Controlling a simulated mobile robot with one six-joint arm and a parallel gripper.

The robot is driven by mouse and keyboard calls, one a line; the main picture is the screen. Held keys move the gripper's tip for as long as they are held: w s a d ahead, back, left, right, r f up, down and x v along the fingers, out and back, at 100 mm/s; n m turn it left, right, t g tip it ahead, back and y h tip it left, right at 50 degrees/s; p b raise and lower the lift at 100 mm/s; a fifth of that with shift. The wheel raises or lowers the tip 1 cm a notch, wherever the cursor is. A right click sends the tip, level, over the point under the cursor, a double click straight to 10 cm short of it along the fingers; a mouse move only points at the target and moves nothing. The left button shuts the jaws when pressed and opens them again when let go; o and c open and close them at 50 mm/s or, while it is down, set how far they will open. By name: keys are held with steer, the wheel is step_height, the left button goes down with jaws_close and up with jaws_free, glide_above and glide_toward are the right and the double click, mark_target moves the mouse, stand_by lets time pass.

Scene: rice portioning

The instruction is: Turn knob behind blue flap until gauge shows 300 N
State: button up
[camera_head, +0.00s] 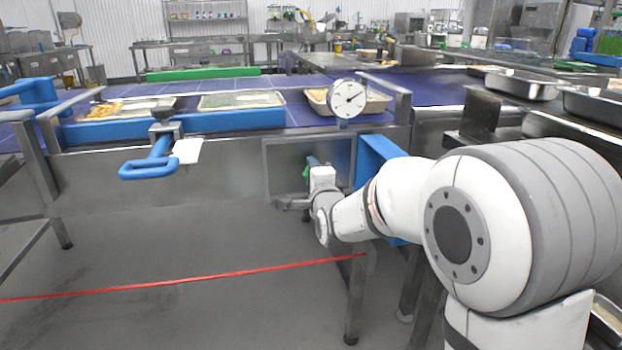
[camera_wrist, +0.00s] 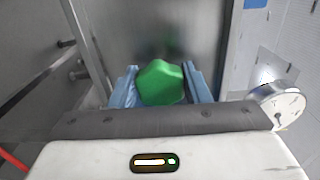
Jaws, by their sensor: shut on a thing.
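The green knob (camera_wrist: 160,84) sits between the two blue-tipped fingers of my gripper (camera_wrist: 160,88) in the wrist view, in front of a metal panel. My gripper is shut on it. In the head view only a sliver of the green knob (camera_head: 308,166) shows beside my wrist. The blue flap (camera_head: 372,158) stands swung open to the right of the recess. The round white gauge (camera_head: 347,98) stands above the recess, its dark needle pointing to the upper right; its numbers are too small to read. The gauge (camera_wrist: 277,106) also shows at the right of the wrist view.
A blue handle (camera_head: 150,168) sticks out from the frame at the left. Filled trays (camera_head: 240,100) stand on the blue conveyor (camera_head: 300,90) behind. A red line (camera_head: 180,283) crosses the clear floor. A metal leg (camera_head: 355,300) stands below my arm.

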stand_by(0.3)
steer(key=o, duration=1)
steer(key=p+v, duration=0.2)
steer(key=v, duration=0.5)
steer(key=shift+s, duration=0.35)
steer(key=shift+d+r, duration=0.1)
steer(key=shift+d, duration=0.05)
